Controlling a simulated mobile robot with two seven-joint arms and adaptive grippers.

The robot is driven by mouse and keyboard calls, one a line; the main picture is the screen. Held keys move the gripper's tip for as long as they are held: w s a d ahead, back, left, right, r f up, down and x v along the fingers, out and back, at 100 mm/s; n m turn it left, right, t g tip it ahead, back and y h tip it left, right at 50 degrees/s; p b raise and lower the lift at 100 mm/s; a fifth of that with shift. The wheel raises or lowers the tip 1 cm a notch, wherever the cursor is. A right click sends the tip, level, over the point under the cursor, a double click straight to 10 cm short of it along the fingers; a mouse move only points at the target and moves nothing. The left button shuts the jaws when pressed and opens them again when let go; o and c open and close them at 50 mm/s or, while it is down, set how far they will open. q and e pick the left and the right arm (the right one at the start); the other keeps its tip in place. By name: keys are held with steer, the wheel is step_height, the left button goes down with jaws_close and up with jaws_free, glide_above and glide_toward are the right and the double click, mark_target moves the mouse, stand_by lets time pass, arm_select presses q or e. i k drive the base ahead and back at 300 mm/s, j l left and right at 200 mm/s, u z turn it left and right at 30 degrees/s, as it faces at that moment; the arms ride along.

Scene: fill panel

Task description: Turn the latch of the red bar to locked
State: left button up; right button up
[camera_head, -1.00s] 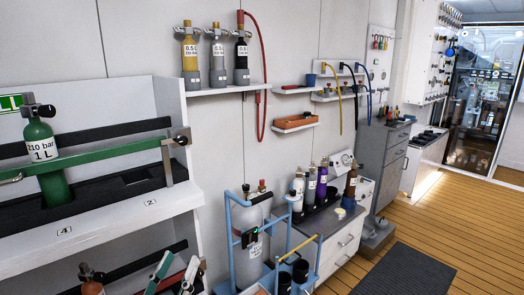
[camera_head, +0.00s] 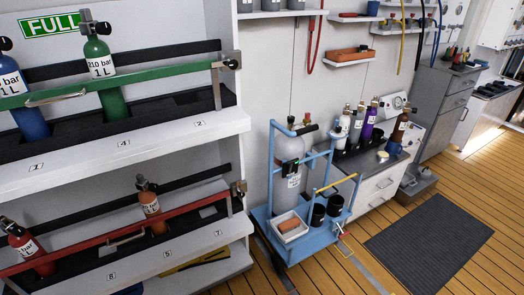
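The red bar (camera_head: 100,240) runs across the front of the lower shelf of the white rack at the left. Its latch (camera_head: 238,188) is at the bar's right end, by an upright bracket; it is too small to tell which way it is turned. A red cylinder (camera_head: 32,252) and an orange cylinder (camera_head: 150,203) stand behind the bar. The green bar (camera_head: 150,77) crosses the upper shelf, with its own latch (camera_head: 231,63) at its right end. Neither of my grippers is in view.
A blue cylinder (camera_head: 27,103) and a green cylinder (camera_head: 107,72) stand on the upper shelf. A blue trolley (camera_head: 285,247) with a grey cylinder stands right of the rack. The wooden floor (camera_head: 350,275) and a dark mat (camera_head: 430,232) lie to the right.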

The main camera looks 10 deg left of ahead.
mark_target(240, 193)
steer(key=i+l+u, duration=0.1)
steer(key=u, duration=0.35)
steer(key=l+u, duration=0.25)
steer(key=u, duration=0.15)
steer(key=l+u, duration=0.45)
steer(key=l, duration=0.55)
steer(key=i+l+u, duration=0.1)
steer(key=l, duration=0.9)
steer(key=i+l, duration=0.4)
steer(key=l, duration=0.2)
